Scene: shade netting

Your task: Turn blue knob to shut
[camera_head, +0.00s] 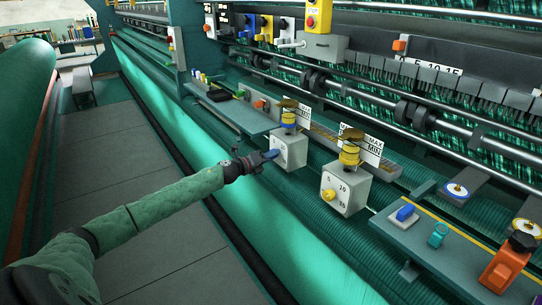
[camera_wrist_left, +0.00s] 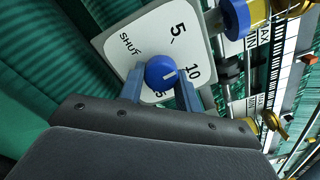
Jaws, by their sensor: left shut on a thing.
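The blue knob (camera_wrist_left: 160,72) sits on a white dial face (camera_wrist_left: 122,58) marked SHUT, 5, 10 and a partly hidden 15. The white line on the knob points to the right, toward the 10. My left gripper (camera_wrist_left: 160,88) is shut on the blue knob, with one finger on each side of it. In the head view, my left gripper (camera_head: 267,157) reaches the front of the white box (camera_head: 293,150), and hides most of the knob there.
A second white box (camera_head: 347,188) with a yellow knob (camera_head: 328,195) stands to the right. A shelf (camera_head: 230,108) lies to the left and a rail with a blue block (camera_head: 404,213) to the right.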

